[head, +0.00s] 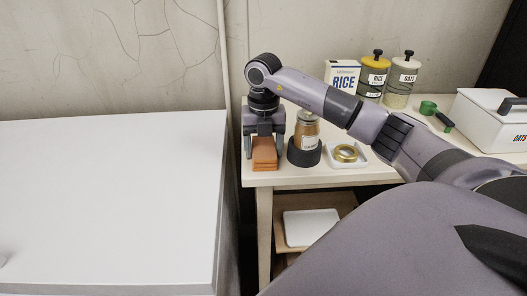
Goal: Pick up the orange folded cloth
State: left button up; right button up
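The orange folded cloth (265,160) lies as a small stacked block on the front left corner of the cream table (262,180). My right gripper (264,148) points down over it from above. Its two fingers stand apart, one on the left and one on the right of the cloth's upper part. The fingers look open, with the cloth between them; whether either touches it is too small to tell. The gripper body hides the back of the cloth. My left gripper is not in view.
Close right of the cloth stands a labelled jar (307,130) in a dark holder (304,155), then a white dish with a brass ring (346,153). A RICE box (342,75), canisters (373,80) and a white OATS bin (490,120) stand farther right. A white chest (110,190) is left.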

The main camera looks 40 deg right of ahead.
jog(key=shift+r, duration=0.1)
notch_tip(320, 180, up, 9)
jog(key=shift+r+p, duration=0.15)
jog(key=shift+p, duration=0.15)
notch_tip(320, 180, up, 11)
jog(key=p, duration=0.5)
send_over(263, 146)
jog(key=shift+s+f, duration=0.1)
jog(key=shift+f, duration=0.1)
jog(key=shift+o, duration=0.6)
